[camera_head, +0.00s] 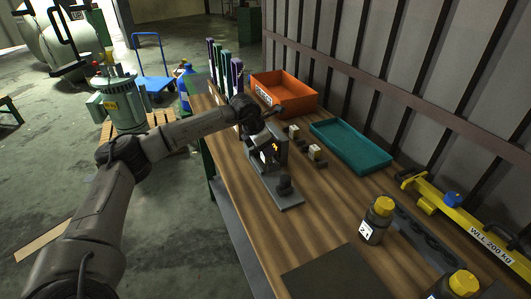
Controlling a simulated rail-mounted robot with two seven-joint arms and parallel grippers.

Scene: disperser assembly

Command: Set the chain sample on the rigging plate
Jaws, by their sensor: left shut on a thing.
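My left arm reaches in from the left over the bench, and my left gripper (268,152) is down at a small grey stand (291,203) with a dark upright part. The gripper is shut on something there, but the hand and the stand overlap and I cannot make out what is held. A dark, chain-like strip (424,238) lies at the right, behind a yellow-capped bottle; I cannot tell if it is the chain sample. A flat dark plate (338,274) lies at the front edge of the bench; I cannot tell if it is the rigging plate. My right gripper is not in view.
An orange bin (300,98) and a teal tray (350,147) stand along the back. Small blocks (314,153) sit between tray and stand. Yellow-capped bottles (375,222) and a yellow lifting beam (487,232) occupy the right. Bare wood lies between stand and dark plate.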

